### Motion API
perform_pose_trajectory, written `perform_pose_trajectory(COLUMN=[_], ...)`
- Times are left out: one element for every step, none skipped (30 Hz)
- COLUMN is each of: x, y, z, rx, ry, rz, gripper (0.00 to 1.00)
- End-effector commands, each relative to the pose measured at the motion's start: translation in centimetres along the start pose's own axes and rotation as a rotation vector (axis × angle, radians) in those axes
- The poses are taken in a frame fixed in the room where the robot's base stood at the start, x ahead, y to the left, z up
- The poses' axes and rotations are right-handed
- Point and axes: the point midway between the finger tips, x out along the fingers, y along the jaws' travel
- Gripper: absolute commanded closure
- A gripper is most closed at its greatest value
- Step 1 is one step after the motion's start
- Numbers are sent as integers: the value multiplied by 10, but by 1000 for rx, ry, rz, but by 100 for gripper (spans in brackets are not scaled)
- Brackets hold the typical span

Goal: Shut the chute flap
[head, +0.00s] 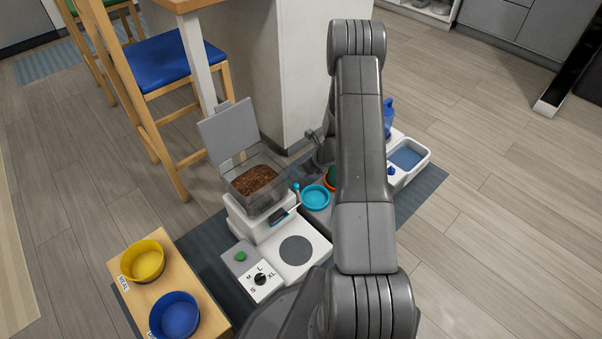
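The white feeder (245,218) stands on a dark mat in the middle of the head view. Its clear hopper (240,180) holds brown kibble (254,180), and its grey lid (228,132) stands raised at the back. A small dark piece (279,217) on the feeder's front, beside a thin light-blue-tipped lever (296,188), may be the chute flap; it is too small to tell whether it is open. My gripper (317,146) shows partly at the left of my arm, right of the hopper and apart from it. My arm hides much of it, so its fingers cannot be read.
A bench (197,278) at the lower left carries a yellow bowl (143,261) and a blue bowl (174,316). A dial panel (259,281) lies before the feeder. A teal bowl (316,197) and water tray (408,158) stand right. A blue-seated stool (165,62) is behind.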

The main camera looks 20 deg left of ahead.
Motion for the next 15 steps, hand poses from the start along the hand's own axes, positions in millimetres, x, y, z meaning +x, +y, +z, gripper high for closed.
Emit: perform_pose_trajectory(x=[-10,-14,-18,-20,-23,-25,-26,-28,-28,-29,-29,-29,-29,-29,-29], y=[-1,-1,-1,-1,-2,-2,-2,-2,-2,-2,-2,-2,-2,-2,-2], z=[9,12,15,16,18,20,21,22,23,23,23,23,23,23,23], rx=[-3,-1,-2,-2,-2,-1,-1,-1,-1,-1,-1,-1,-1,-1,0], ry=[-1,-2,-1,-1,-1,-1,-1,-1,0,0,0,0,0,0,0], rz=[-1,-1,0,0,0,0,0,0,0,0,1,1,1,1,1], gripper=[100,100,100,100,100,100,100,100,100,100,100,100,100,100,100])
